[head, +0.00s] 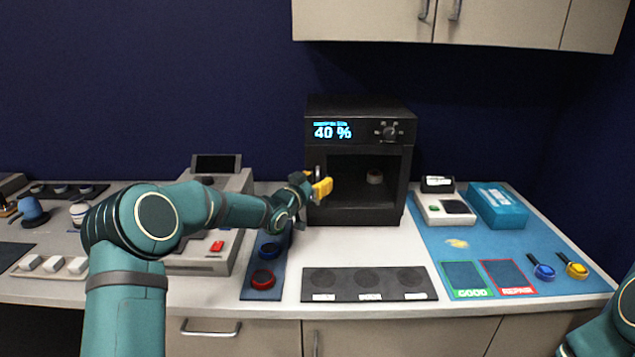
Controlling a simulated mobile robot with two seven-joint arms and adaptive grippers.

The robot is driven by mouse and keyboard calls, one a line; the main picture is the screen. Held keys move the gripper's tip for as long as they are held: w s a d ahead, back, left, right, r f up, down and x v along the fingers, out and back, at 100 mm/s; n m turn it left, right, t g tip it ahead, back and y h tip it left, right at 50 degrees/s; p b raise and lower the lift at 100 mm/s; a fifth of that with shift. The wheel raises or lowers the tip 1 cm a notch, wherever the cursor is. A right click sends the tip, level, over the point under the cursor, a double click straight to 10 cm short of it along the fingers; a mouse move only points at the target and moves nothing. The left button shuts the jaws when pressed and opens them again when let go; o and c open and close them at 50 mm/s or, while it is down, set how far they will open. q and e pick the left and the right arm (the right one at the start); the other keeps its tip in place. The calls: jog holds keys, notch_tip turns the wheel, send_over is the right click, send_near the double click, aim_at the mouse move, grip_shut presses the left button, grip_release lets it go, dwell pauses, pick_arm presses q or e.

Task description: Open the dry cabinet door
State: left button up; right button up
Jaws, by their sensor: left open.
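The dry cabinet (360,108) is a black box at the back of the counter, with a lit "40 %" display and a knob on its top panel. Its front door (365,213) has a dark window and looks shut. A small round item (375,177) shows inside. My left gripper (316,184) has yellow fingertips and is open at the left edge of the door, where the handle appears to be. The gripper partly hides that edge, and I cannot tell whether it touches the handle. My right arm shows only at the lower right corner, with its gripper out of view.
A dark mat with round pads (369,285) lies in front of the cabinet. A grey machine (205,250) stands beneath my left arm, beside a blue strip with buttons (263,279). A blue mat (520,258) with a teal box (497,206) is at right. Wall cupboards (500,22) hang above.

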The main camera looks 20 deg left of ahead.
pick_arm(q)
jog(key=shift+w, duration=0.2)
grip_shut()
jog(key=shift+s+d, duration=0.1)
